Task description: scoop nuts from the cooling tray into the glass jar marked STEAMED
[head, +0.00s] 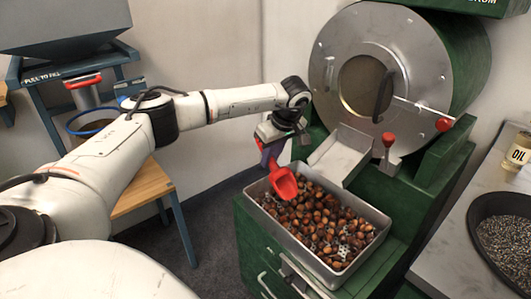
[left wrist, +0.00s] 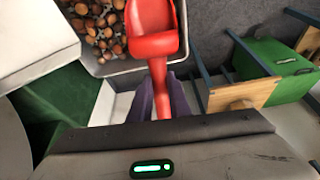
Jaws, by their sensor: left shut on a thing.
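The cooling tray (head: 376,243) is a grey metal pan holding many brown nuts (head: 318,222). It sits on the green roaster's front. My left gripper (head: 272,150) is shut on the handle of a red scoop (head: 284,185), which is over the tray's left back corner. In the left wrist view the red scoop (left wrist: 152,25) points away from the gripper (left wrist: 163,95), beside the nuts (left wrist: 98,20). I see no nuts in the scoop's bowl. My right gripper is not in view. I see no glass jar marked STEAMED.
The roaster drum (head: 365,80) and its metal chute (head: 340,155) stand just behind the tray. A red-knobbed lever (head: 389,140) rises near the chute. At right, a counter (head: 455,245) holds a dark bowl (head: 505,240) and an OIL bottle (head: 519,150). A wooden-topped stand (head: 145,188) is at left.

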